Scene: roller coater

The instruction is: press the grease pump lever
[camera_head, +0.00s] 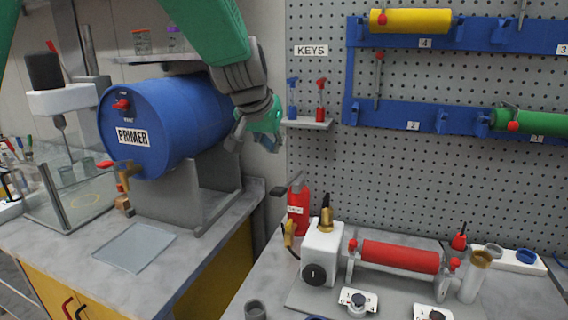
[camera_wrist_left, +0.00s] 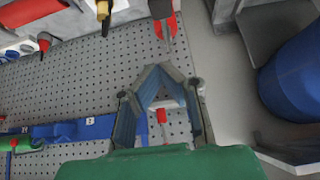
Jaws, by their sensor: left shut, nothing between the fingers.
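The grease pump (camera_head: 299,213) is a small red cylinder with a white label, standing upright on the bench at lower middle. In the left wrist view the fingers (camera_wrist_left: 153,70) are shut and empty. A red, grey-topped thing at the top edge there looks like the pump (camera_wrist_left: 160,10), beyond the fingertips. My right gripper is not in view.
A blue primer drum (camera_head: 190,115) on a grey stand is left of my gripper. The white machine (camera_head: 322,250) with a red roller (camera_head: 400,256) stands right of the pump.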

